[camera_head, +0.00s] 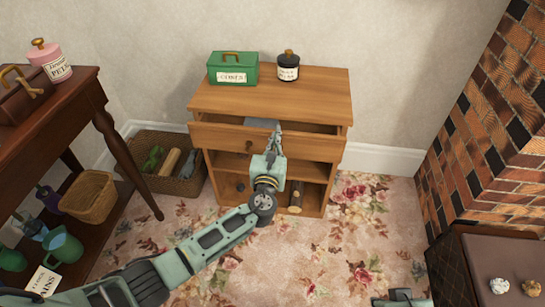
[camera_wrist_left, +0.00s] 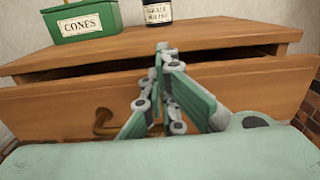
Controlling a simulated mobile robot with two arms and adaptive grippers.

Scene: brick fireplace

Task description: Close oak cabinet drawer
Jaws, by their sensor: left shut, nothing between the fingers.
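The oak cabinet (camera_head: 325,88) stands against the wall. Its top drawer (camera_head: 213,137) is pulled part way out, with a dark gap between its front and the cabinet top. The drawer also fills the wrist view (camera_wrist_left: 50,112), with a round knob on its front (camera_wrist_left: 103,121). My left gripper (camera_head: 277,130) is shut and empty. Its fingertips (camera_wrist_left: 163,50) overlap the drawer front's upper edge near the middle; I cannot tell whether they touch it. The gripper hides part of the front.
A green box (camera_head: 233,68) and a dark jar (camera_head: 288,66) stand on the cabinet top. Below are open shelves with a log (camera_head: 296,197). A wicker basket (camera_head: 165,163) is at left, near a dark wood table (camera_head: 60,105). A brick fireplace (camera_head: 490,120) is at right.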

